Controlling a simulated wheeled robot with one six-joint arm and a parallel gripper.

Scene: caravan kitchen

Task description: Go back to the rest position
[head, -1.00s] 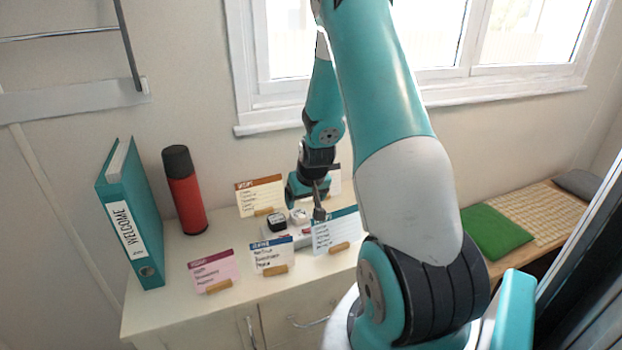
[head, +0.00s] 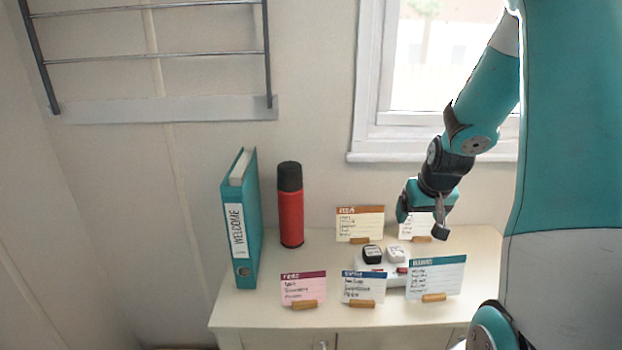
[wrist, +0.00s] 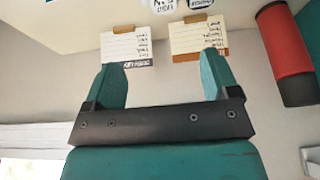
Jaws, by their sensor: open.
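My gripper (head: 424,222) is above the back right part of the cabinet top (head: 240,312) in the head view, over the cards. It is open and empty. In the wrist view its two teal fingers (wrist: 160,85) stand wide apart with nothing between them. Beyond the fingers are a card with a dark edge (wrist: 127,48) and a card with a brown edge (wrist: 198,37), both apart from the fingers.
A teal WELCOME binder (head: 237,215) and a red flask (head: 291,208) stand at the left. Cards in wooden holders, such as the pink one (head: 303,288), surround a black plug (head: 373,254) and a white plug (head: 396,254). A window (head: 430,60) is behind my arm.

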